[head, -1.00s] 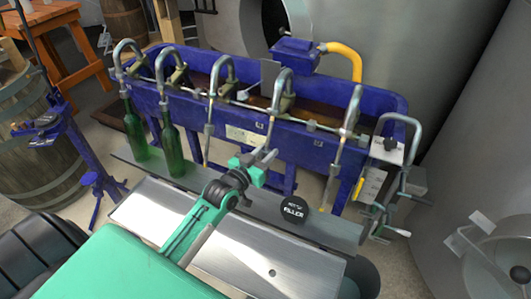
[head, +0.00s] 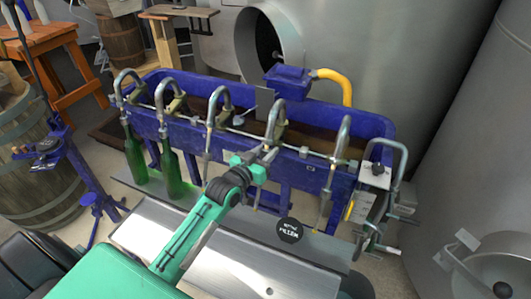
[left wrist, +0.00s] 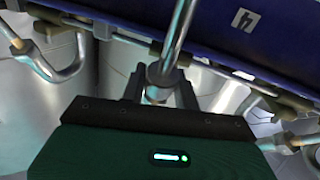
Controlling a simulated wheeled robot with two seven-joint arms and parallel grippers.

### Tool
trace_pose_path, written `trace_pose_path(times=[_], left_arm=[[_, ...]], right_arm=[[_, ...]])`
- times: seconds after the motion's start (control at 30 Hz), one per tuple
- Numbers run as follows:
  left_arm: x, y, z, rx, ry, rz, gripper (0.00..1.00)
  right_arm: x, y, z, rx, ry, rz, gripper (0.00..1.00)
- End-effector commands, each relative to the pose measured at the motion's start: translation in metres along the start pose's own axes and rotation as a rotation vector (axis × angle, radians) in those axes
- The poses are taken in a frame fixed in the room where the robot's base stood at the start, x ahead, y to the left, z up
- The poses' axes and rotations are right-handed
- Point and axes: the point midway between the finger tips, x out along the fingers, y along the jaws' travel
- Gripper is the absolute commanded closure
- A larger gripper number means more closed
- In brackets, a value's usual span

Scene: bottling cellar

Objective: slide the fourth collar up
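The blue filler (head: 225,127) has a row of curved metal spouts. My left gripper (head: 264,154) is at the fourth spout (head: 277,104), on the lower part of its tube. In the left wrist view the fourth collar (left wrist: 163,78) is a short metal sleeve between my two dark fingers, which appear to touch its sides. An upside-down 4 label (left wrist: 245,20) is on the blue wall beside it. In the head view my gripper largely hides this collar. My right gripper is not in view.
Green bottles (head: 172,173) stand under the first two spouts at the left. The fifth spout (head: 341,135) is just right of my gripper. A grey ledge (head: 325,243) with a round black filler sign (head: 289,230) lies in front. Large tanks are behind and right.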

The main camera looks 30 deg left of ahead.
Motion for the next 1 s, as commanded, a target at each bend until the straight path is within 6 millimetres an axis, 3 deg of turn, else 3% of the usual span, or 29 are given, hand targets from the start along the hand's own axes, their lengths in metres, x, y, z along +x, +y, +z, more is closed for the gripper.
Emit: trace_pose_path(times=[0.03, 0.1, 0.47, 0.67, 1.0], left_arm=[[0.001, -0.001, -0.005, 0.002, 0.009, -0.001, 0.60], [0.001, -0.001, -0.004, 0.002, 0.007, 0.000, 0.49], [-0.004, 0.000, -0.001, 0.001, 0.004, 0.000, 0.49], [-0.031, 0.000, 0.001, 0.001, 0.002, 0.000, 0.49], [-0.094, 0.000, 0.002, 0.001, 0.001, 0.000, 0.49]], right_arm=[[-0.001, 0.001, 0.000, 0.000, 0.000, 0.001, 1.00], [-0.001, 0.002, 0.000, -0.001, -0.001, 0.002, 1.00], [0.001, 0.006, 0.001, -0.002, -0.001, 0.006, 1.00], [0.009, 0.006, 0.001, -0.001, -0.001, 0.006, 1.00], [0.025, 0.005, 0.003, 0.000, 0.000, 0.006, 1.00]])
